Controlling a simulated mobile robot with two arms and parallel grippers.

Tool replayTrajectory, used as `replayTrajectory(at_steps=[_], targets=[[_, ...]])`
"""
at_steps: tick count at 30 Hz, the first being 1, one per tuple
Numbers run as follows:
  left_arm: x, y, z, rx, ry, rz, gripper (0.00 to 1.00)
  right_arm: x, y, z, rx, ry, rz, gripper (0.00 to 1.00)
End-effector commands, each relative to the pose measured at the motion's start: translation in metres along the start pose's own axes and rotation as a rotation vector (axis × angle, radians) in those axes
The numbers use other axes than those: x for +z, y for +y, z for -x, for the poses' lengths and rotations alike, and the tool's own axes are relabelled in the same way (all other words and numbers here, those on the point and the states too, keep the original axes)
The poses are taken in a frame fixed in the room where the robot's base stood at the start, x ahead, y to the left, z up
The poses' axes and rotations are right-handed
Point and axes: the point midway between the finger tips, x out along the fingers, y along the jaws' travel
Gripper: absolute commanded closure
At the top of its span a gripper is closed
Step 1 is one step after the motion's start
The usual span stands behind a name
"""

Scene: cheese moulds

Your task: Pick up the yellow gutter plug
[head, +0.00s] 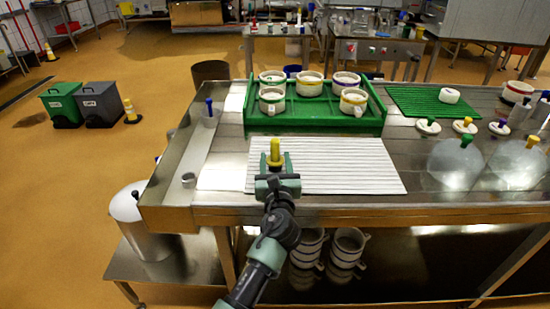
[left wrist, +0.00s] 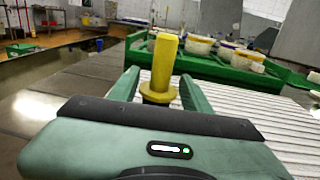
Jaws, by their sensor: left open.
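The yellow gutter plug (head: 275,149) stands upright at the white ribbed mat (head: 340,170), near its left front part. In the left wrist view the plug (left wrist: 165,62) shows a yellow cylinder with a darker collar low down. My left gripper (head: 276,168) is open, its green fingers to either side of the plug. In the left wrist view the fingers of the gripper (left wrist: 160,95) flank the plug's lower part, with a gap visible. The plug's base is hidden behind the gripper body. My right gripper is not in view.
A green tray (head: 250,128) with several white moulds stands just behind the mat. A blue-topped plug (head: 209,106) stands in the gutter at left. Lids with coloured knobs and a green mat (head: 415,100) lie to the right. The table's front strip is clear.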

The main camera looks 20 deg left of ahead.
Motion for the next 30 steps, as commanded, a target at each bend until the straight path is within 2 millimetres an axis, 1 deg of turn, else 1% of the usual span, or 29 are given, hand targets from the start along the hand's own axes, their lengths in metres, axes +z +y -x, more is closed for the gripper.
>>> replayTrajectory(at_steps=[1, 3, 6, 8, 11, 17, 20, 21, 22, 23, 30], targets=[[0.001, 0.000, -0.010, 0.001, -0.002, -0.001, 0.52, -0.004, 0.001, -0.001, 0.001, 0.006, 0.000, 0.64], [0.001, 0.000, -0.022, 0.001, -0.002, 0.001, 0.52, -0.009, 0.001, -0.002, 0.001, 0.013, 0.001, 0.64], [0.000, 0.000, -0.037, 0.000, -0.001, 0.001, 0.52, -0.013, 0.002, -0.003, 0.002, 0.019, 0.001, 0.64], [0.001, 0.000, -0.043, 0.000, -0.001, 0.001, 0.52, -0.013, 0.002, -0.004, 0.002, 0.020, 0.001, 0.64], [0.000, 0.000, -0.048, 0.000, 0.000, 0.001, 0.52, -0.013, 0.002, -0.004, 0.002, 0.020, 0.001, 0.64], [0.000, 0.000, -0.048, 0.000, 0.000, 0.002, 0.52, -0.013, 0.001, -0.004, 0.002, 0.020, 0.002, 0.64], [0.000, 0.000, -0.048, 0.000, 0.000, 0.001, 0.77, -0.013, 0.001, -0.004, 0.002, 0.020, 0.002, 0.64], [0.000, 0.000, -0.048, 0.000, 0.000, 0.001, 0.88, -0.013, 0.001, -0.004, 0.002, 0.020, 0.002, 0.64], [0.000, 0.000, -0.048, 0.000, 0.000, 0.001, 0.96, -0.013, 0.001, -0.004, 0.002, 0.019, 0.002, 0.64], [0.000, 0.000, -0.048, 0.000, 0.000, 0.001, 1.00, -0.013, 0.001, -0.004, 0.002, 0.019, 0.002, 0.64], [0.001, 0.000, -0.048, -0.001, 0.000, 0.002, 1.00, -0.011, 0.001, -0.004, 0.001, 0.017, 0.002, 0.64]])
